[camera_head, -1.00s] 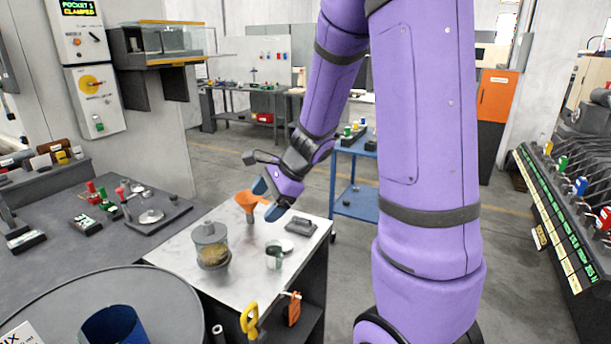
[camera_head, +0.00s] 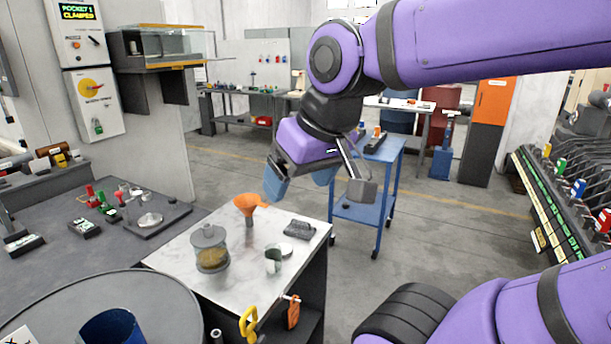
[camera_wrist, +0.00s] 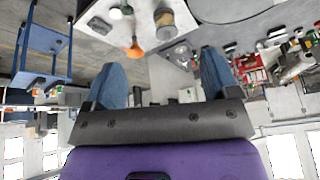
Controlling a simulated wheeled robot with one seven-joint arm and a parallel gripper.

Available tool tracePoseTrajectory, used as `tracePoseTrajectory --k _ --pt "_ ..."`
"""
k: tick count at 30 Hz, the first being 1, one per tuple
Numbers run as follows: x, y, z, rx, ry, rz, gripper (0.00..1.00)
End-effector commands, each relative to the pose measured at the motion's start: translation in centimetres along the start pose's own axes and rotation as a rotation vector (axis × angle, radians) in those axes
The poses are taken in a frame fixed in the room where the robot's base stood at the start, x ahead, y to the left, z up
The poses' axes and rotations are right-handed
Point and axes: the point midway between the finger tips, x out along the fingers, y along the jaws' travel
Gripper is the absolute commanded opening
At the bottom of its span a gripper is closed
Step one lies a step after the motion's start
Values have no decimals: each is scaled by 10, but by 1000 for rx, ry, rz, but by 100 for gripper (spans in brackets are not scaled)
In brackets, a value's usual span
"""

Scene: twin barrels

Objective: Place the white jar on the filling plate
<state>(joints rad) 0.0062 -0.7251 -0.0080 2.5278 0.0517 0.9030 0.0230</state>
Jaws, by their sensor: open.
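A small white jar (camera_head: 273,266) with dark green showing at its side stands on the pale marble-topped bench (camera_head: 180,258). It also shows small at the top of the wrist view (camera_wrist: 122,10). A round metal plate (camera_head: 150,219) sits on a dark board on the grey counter at left; I cannot tell for sure that it is the filling plate. My gripper (camera_head: 300,182) is open with blue fingers, above and behind the bench's far right corner. Nothing is between the fingers in the wrist view (camera_wrist: 160,78); it is well apart from the jar.
A large grey drum (camera_head: 165,300) fills the front left. A blue cart (camera_head: 360,212) stands behind the bench.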

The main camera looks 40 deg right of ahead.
Motion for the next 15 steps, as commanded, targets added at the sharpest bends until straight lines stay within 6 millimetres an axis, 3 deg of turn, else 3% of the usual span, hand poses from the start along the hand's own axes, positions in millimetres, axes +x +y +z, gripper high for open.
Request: tracePoseTrajectory --k 7,15 --pt "-1 6 0 -79 15 68 85" --pt "48 33 -37 -158 -64 214 85"
